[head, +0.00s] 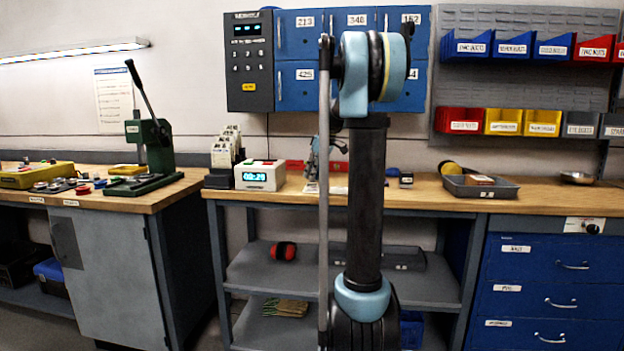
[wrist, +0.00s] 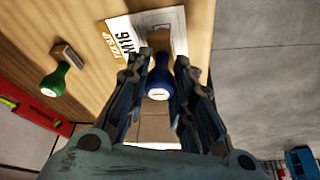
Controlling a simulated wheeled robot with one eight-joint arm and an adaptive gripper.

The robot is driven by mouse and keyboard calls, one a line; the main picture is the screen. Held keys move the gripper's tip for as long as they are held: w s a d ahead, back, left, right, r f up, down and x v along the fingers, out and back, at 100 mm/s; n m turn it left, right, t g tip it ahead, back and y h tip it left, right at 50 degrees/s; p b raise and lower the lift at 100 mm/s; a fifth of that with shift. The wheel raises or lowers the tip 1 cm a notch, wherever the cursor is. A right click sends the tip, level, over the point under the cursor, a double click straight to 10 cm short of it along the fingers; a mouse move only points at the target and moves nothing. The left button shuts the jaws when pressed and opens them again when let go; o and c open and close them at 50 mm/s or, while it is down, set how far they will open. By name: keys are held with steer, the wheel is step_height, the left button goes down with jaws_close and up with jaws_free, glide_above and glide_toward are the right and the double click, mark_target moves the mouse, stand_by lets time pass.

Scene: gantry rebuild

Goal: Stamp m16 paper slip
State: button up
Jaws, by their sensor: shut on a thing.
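A blue-handled stamp (wrist: 159,78) is between the fingers of my gripper (wrist: 158,92), which is shut on its handle. The white m16 paper slip (wrist: 122,36) lies on the wooden bench, just beyond the stamp in the wrist view. The stamp's base overlaps the slip in that view; I cannot tell whether they touch. In the head view my gripper (head: 313,168) is low over the bench, partly hidden behind my arm.
A clock box (head: 260,176) and a card rack (head: 226,150) stand left of the gripper. A grey tray (head: 480,190) is to the right. A red object (wrist: 35,124) lies near the green stamp. A green press (head: 150,145) stands on the left bench.

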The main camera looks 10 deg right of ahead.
steer(key=shift+r, duration=2.85)
